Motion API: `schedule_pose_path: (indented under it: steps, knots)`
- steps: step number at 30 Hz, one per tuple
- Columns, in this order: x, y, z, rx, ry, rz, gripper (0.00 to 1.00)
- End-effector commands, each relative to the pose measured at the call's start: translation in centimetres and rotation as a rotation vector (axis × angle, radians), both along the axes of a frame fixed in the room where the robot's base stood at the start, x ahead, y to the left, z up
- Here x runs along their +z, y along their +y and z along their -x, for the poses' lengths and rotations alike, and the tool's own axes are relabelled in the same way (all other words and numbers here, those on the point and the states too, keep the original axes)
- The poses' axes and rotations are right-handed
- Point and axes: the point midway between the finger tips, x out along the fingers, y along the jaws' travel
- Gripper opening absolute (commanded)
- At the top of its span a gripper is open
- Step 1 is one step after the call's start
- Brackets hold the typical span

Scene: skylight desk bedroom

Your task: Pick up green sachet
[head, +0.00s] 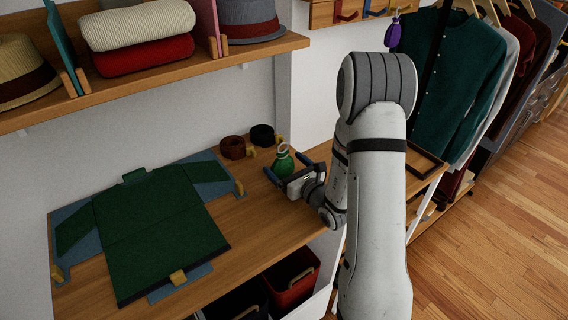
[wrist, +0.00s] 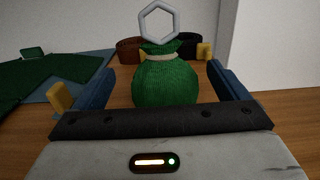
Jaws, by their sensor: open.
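The green sachet (head: 283,162) stands upright on the wooden desk, near its right end. In the wrist view the sachet (wrist: 165,82) is a round ribbed bag with a pale tie and a grey hexagonal ring on top. My gripper (head: 286,168) is open around it. In the wrist view one blue finger of my gripper (wrist: 163,88) is on each side of the sachet, with visible gaps. The sachet's lowest part is hidden behind the gripper's dark front bar.
A folded green garment (head: 160,230) lies on a blue board (head: 70,215) at left. A dark red roll (head: 232,147) and a black roll (head: 262,135) sit behind the sachet. A shelf (head: 150,75) with hats and knits hangs above. A purple sachet (head: 393,34) hangs at upper right.

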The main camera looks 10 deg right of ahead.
Motion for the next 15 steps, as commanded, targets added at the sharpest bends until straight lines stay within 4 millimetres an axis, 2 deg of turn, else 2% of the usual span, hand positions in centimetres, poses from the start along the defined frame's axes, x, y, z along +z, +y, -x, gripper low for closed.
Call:
schedule_pose_path:
  steps: [7,15]
  knots:
    - [0.3,1.0,-3.4,-0.001,0.001,0.001,0.94]
    - [0.2,1.2,-4.2,-0.004,0.0,0.001,0.94]
